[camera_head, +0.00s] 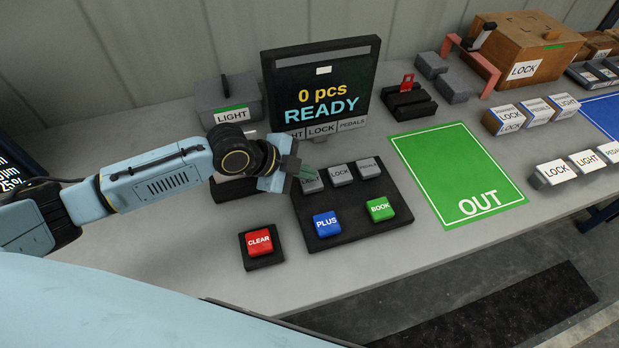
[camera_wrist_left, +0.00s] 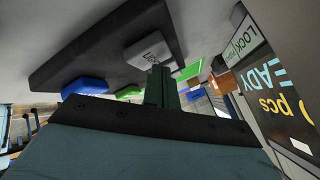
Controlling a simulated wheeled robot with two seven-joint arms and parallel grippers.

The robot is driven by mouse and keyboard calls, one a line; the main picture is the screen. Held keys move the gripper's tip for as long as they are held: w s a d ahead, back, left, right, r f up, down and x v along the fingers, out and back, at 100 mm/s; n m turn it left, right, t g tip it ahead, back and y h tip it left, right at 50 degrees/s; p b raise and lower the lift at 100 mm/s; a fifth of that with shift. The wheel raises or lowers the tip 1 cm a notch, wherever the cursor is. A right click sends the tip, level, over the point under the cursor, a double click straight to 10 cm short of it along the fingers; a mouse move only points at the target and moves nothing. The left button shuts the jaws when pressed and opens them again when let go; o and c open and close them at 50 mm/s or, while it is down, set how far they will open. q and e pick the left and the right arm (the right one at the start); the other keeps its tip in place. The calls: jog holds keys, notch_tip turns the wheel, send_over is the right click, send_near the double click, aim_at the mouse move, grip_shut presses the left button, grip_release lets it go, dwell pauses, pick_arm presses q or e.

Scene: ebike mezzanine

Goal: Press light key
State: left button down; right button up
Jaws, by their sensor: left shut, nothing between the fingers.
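The light key (camera_head: 313,186) is the left grey key in the back row of the dark key panel (camera_head: 345,222). Its label is mostly covered by my fingers in the head view. My left gripper (camera_head: 306,174) is shut and empty, with its fingertips right at this key. In the left wrist view the grey key (camera_wrist_left: 148,50) sits just past the closed fingertips (camera_wrist_left: 160,80); I cannot tell whether they touch it. The screen (camera_head: 325,88) reads "0 pcs READY". My right gripper is not in view.
Beside it are the LOCK key (camera_head: 341,174) and another grey key (camera_head: 368,167). In front are the blue PLUS (camera_head: 326,224), green BOOK (camera_head: 380,208) and red CLEAR (camera_head: 259,242) buttons. A grey LIGHT box (camera_head: 227,97) stands behind my arm. The green OUT mat (camera_head: 455,170) is empty.

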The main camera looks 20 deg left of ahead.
aim_at(305, 182)
pick_arm(q)
jog(key=shift+f, duration=0.15)
dwell(0.4)
jog(key=shift+f, duration=0.35)
jog(key=shift+r, duration=0.1)
jog(key=shift+r+p, duration=0.4)
notch_tip(305, 182, up, 6)
jog(key=p, duration=0.6)
dwell(1.0)
